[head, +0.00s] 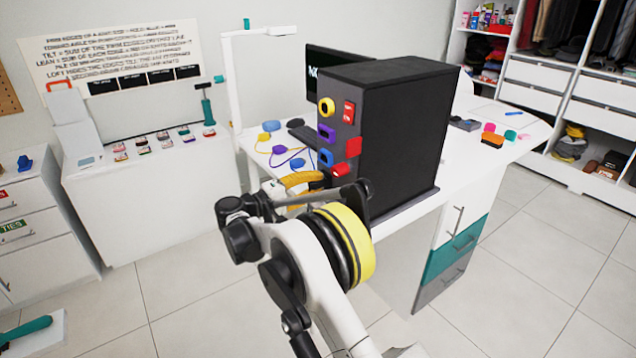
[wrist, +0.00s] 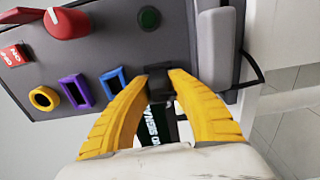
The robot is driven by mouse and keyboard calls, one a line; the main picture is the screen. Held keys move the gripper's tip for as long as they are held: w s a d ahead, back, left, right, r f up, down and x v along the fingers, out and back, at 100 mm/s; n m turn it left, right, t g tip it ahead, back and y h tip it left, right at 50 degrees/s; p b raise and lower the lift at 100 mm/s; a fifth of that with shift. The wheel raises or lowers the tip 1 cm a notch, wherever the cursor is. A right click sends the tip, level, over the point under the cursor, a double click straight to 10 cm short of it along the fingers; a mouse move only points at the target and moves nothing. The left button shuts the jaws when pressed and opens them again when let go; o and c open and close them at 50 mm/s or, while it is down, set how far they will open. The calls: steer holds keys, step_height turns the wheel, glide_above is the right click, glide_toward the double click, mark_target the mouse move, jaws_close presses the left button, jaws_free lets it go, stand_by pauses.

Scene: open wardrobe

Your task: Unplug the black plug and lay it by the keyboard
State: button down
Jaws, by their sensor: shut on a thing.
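The black plug (wrist: 160,87) is between the yellow fingers of my gripper (wrist: 161,78) in the wrist view, and the gripper is shut on it. It is at the panel of the dark computer tower (head: 395,135), in line with the yellow, purple and blue sockets. I cannot tell whether it is still seated. In the head view my gripper (head: 318,178) is at the lower part of the tower's panel, and the plug is not clear there. A dark keyboard (head: 304,135) lies on the white desk behind the tower's left edge, partly hidden by it.
Yellow, purple and blue cables (head: 283,155) lie on the desk left of the tower. The tower's panel carries a red switch (head: 349,112) and a red knob (wrist: 68,23). A monitor (head: 325,70) stands behind the tower. Small coloured items lie on the desk at right.

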steer(key=shift+s+a, duration=0.1)
steer(key=shift+a, duration=0.05)
stand_by(0.3)
steer(key=shift+s+a, duration=0.15)
steer(key=shift+a, duration=0.15)
steer(key=shift+v, duration=0.8)
stand_by(0.6)
steer(key=shift+b+v, duration=0.45)
steer(key=shift+v, duration=1.4)
